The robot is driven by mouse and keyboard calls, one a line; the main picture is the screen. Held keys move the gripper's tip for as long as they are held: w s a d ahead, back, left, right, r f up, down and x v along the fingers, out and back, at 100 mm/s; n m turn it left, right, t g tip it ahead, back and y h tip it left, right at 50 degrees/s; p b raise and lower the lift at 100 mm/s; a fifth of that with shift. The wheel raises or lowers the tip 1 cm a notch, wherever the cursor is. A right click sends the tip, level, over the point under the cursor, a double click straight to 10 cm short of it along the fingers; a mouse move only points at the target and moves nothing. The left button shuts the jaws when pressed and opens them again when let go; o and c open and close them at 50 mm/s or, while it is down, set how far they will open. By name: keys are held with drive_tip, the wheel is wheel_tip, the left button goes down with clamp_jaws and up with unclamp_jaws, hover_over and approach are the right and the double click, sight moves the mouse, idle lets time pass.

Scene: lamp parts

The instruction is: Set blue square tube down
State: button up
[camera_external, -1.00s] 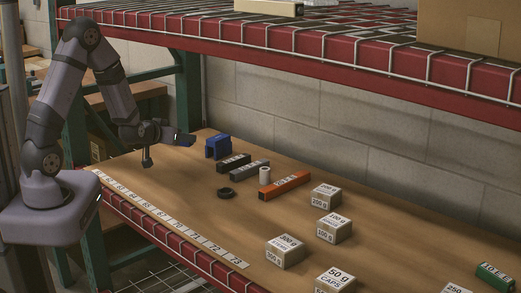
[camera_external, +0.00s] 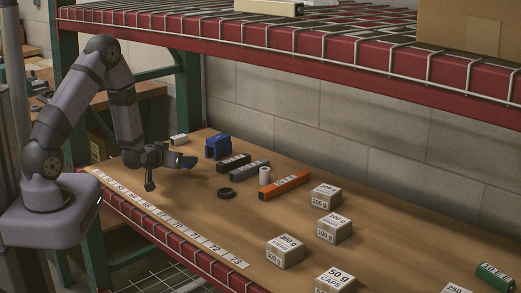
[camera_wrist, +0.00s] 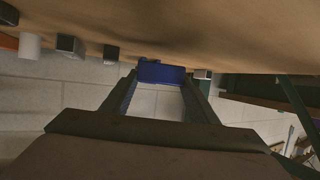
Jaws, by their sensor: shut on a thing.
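My gripper (camera_external: 184,161) is above the left end of the wooden table, tilted toward its back edge. It is shut on the dark blue square tube (camera_wrist: 162,72), which spans between the fingertips in the wrist view.
The number strip (camera_external: 165,218) lines the front edge.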

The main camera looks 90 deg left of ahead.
sight(181, 177)
drive_tip(key=shift+f, duration=1.35)
drive_tip(key=shift+f, duration=0.15)
drive_tip(key=o, duration=1)
drive_tip(key=shift+o, duration=0.2)
